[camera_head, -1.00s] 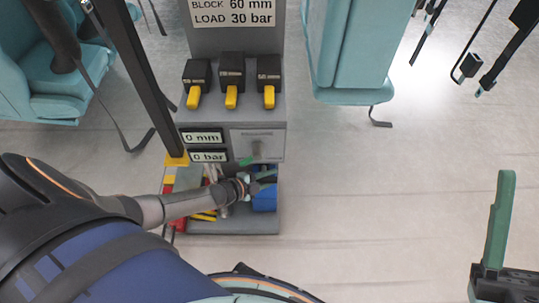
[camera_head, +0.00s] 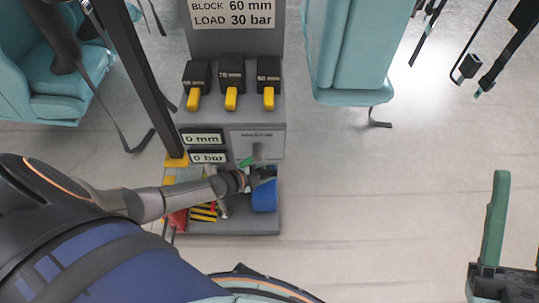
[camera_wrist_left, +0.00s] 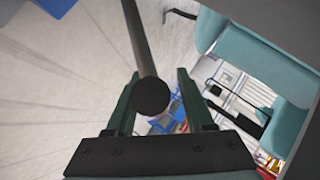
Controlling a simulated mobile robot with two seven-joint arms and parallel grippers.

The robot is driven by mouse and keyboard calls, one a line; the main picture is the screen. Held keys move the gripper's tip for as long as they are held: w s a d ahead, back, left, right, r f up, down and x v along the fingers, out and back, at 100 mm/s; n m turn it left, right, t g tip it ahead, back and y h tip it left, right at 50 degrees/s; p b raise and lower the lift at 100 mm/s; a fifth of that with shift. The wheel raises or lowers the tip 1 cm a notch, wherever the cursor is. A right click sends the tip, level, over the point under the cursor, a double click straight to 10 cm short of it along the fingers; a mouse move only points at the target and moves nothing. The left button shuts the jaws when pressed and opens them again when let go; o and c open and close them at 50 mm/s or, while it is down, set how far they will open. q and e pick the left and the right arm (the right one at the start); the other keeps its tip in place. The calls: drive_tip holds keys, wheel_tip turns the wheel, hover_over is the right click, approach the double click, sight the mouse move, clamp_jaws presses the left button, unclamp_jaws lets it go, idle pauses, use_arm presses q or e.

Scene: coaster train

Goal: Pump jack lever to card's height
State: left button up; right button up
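The grey jack stand (camera_head: 236,112) carries a card (camera_head: 233,14) reading BLOCK 60 mm, LOAD 30 bar. Its displays read 0 mm (camera_head: 202,138) and 0 bar (camera_head: 208,157). My left gripper (camera_head: 259,167) is in front of the stand, below its labelled panel. In the left wrist view, a dark rod with a round black end (camera_wrist_left: 151,97), seemingly the jack lever, lies between the left fingers (camera_wrist_left: 158,100), with gaps visible beside it. The fingers are apart; contact is unclear. My right gripper (camera_head: 516,225) is open and empty at the right edge.
Black blocks with yellow handles (camera_head: 231,78) stand on the upper shelf. A blue cylinder (camera_head: 264,197) and striped pieces (camera_head: 204,212) lie on the lower shelf. A black post (camera_head: 140,80) stands at left. Teal seats (camera_head: 350,50) flank the stand.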

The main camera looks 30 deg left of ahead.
sight(263, 171)
use_arm(q)
drive_tip(key=shift+s+f, duration=0.1)
use_arm(e)
drive_tip(key=shift+r, duration=0.1)
